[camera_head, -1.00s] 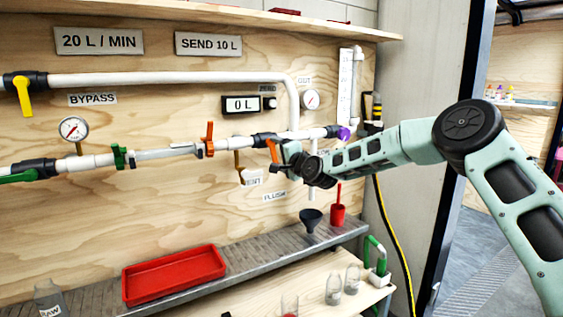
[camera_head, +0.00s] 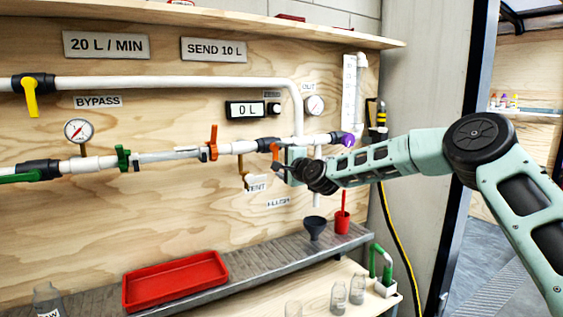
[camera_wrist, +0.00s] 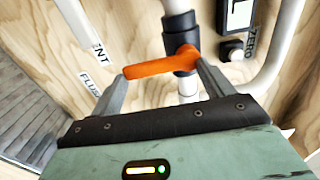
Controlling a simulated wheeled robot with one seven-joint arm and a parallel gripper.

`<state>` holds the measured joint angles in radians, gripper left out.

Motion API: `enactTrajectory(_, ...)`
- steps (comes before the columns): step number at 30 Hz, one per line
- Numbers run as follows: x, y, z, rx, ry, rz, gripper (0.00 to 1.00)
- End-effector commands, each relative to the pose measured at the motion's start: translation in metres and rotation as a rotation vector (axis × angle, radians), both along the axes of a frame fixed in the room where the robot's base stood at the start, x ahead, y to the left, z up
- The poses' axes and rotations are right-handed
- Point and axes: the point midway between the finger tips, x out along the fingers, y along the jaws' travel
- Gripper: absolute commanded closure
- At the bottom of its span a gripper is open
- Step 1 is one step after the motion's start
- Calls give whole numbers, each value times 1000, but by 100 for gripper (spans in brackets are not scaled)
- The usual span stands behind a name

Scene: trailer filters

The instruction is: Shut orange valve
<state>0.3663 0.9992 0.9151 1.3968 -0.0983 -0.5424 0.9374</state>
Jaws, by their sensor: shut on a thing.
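The orange valve handle (camera_wrist: 158,64) sits on a dark collar on the white pipe in the wrist view. In the head view the orange handle (camera_head: 275,149) shows small beside my gripper, partly hidden. My gripper (camera_head: 284,170) reaches in from the right. In the wrist view my gripper's (camera_wrist: 162,76) two fingers are at the handle's two ends, the left one by its free tip and the right one by its pivot. The jaws are shut on the handle. The exact contact is hard to see.
Another orange-red handle (camera_head: 213,142) stands on the same pipe to the left. The FLUSH label (camera_head: 278,202) is below my gripper. The display box (camera_head: 251,109) and the white bypass pipe (camera_head: 180,82) are above. A red tray (camera_head: 176,282) lies on the bench below.

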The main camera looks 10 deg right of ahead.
Motion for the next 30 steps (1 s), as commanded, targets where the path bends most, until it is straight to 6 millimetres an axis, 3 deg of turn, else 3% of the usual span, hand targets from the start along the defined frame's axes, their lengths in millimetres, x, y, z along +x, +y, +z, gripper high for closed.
enactTrajectory(1, 0, 0, -1, 9, 6, -1, 15)
enactTrajectory(3, 0, 0, -1, 8, 6, 0, 0)
enactTrajectory(14, -6, -3, 0, 3, 2, -1, 0)
enactTrajectory(20, -34, -12, -1, 1, 3, 0, 0)
enactTrajectory(30, -102, -34, -1, 1, 3, -1, 0)
